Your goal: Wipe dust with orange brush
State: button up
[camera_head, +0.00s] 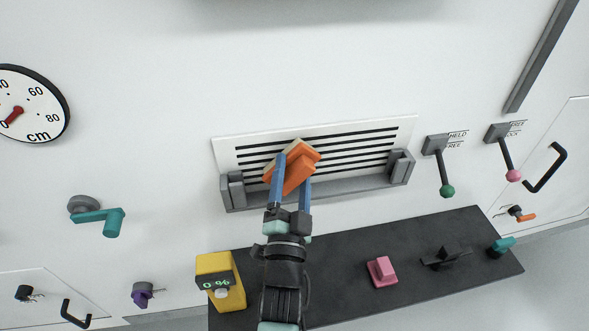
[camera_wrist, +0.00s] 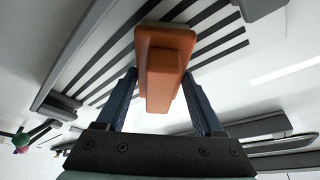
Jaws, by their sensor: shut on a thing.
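The orange brush (camera_head: 299,160) is a block with a raised handle, and a pale strip shows along its far edge. My gripper (camera_head: 292,180) is shut on the brush handle, one blue finger on each side. In the wrist view the brush (camera_wrist: 165,60) sits between the fingers of my gripper (camera_wrist: 163,95), in front of the vent. I cannot tell whether the brush touches the grille. I cannot make out dust on the slots.
Grey clips (camera_head: 401,167) stand at both ends of a grey ledge (camera_head: 345,186) under the vent. Levers (camera_head: 442,165) stick out at right, a teal crank (camera_head: 97,215) at left.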

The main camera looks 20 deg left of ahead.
jog(key=shift+s+d, duration=0.35)
jog(key=shift+s, duration=0.05)
jog(key=shift+s+d+p, duration=0.2)
jog(key=shift+s+d, duration=0.55)
jog(key=shift+s, duration=0.3)
jog(key=shift+s+d+p, duration=0.2)
jog(key=shift+s+d, duration=0.5)
jog(key=shift+s, duration=0.3)
jog(key=shift+s+d+p, duration=0.25)
jog(key=shift+s+d, duration=0.2)
jog(key=shift+s, duration=0.2)
jog(key=shift+s+d+p, duration=0.2)
jog(key=shift+s+d, duration=0.2)
jog(key=shift+s, duration=0.2)
jog(key=shift+w+a, duration=0.1)
jog(key=shift+w, duration=0.05)
jog(key=w+a+b, duration=0.2)
jog(key=w, duration=0.1)
jog(key=shift+w+a+f, duration=0.1)
jog(key=shift+w+a, duration=0.05)
jog(key=shift+w, duration=0.1)
jog(key=shift+w+a+b, duration=0.7)
jog(key=shift+w+b, duration=0.05)
jog(key=shift+w, duration=0.25)
